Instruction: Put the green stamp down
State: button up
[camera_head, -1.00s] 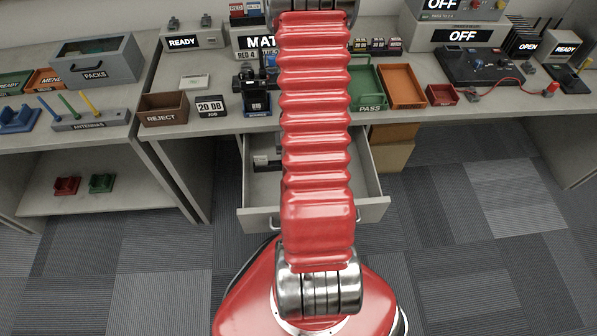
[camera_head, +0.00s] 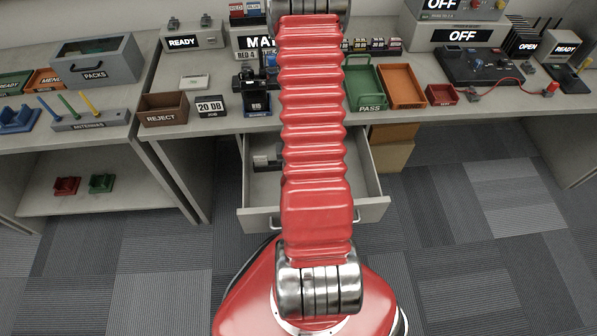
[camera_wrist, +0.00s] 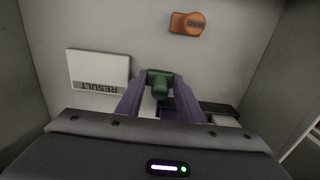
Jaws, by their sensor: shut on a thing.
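The green stamp (camera_wrist: 159,86) is between the two purple-grey fingers of my gripper (camera_wrist: 160,78) in the wrist view. My gripper is shut on it. Beneath is a pale grey floor with walls at the left and right, which looks like the inside of a drawer. I cannot tell whether the stamp touches this floor. In the head view my arm hides my gripper and the stamp.
An orange stamp (camera_wrist: 187,23) lies beyond the green one. A white card marked RESULT (camera_wrist: 99,72) lies to the left. A dark item (camera_wrist: 215,108) is partly hidden behind my right finger. The head view shows an open drawer (camera_head: 372,206) under the desk.

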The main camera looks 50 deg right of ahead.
jog(key=o, duration=1)
jog(key=shift+r, duration=6.05)
